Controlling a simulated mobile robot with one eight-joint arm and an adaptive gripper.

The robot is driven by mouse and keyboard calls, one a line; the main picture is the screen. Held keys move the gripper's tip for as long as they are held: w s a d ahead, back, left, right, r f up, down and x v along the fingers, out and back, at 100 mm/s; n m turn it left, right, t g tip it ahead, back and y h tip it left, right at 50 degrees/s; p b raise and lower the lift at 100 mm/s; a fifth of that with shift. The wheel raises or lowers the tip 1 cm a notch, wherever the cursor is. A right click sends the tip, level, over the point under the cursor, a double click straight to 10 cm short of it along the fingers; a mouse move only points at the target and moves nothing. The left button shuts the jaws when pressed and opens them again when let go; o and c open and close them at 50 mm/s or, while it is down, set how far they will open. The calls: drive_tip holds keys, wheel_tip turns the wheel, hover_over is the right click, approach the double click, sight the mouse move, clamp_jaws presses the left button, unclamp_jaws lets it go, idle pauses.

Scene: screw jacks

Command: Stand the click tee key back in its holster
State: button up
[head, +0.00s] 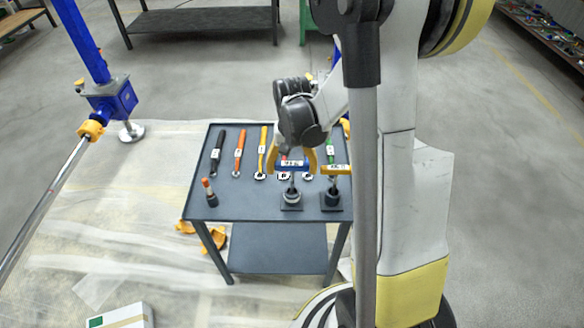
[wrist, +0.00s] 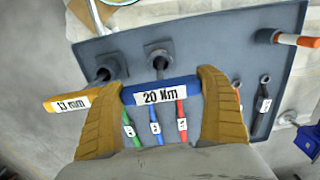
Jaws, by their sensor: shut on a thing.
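The click tee key, with a blue handle (wrist: 160,92) labelled 20 Nm, is between the yellow fingers of my gripper (wrist: 161,88). My gripper is shut on the two ends of the handle. In the head view, the blue key (head: 292,163) is upright above the table, its shaft pointing down. Its holster (head: 291,202), a dark round cup on a square base, is directly below and also shows in the wrist view (wrist: 159,52). The shaft's lower end meets the cup mouth in view; I cannot tell how deep it is.
A yellow tee key (head: 335,170) labelled 13 mm stands in a second holster (head: 332,201) close on the right. An orange-handled tool (head: 207,187) stands at the table's left. Several wrenches lie along the back of the grey table (head: 245,207).

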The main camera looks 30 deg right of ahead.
drive_tip(key=shift+f+b, duration=0.45)
drive_tip(key=shift+f, duration=0.15)
drive_tip(key=o, duration=1.2)
wheel_tip(320, 180, up, 12)
drive_tip(key=shift+r, duration=0.1)
drive_tip(key=s+a+r+n+t, duration=0.3)
drive_tip(key=s+a, duration=0.2)
drive_tip(key=a, duration=0.1)
drive_tip(key=s+a+r+n+t, duration=0.3)
drive_tip(key=s+a+t, duration=0.1)
drive_tip(key=a, duration=0.3)
drive_tip(key=shift+s+a+r+n, duration=0.2)
drive_tip(key=shift+s+n, duration=0.2)
drive_tip(key=shift+s, duration=0.4)
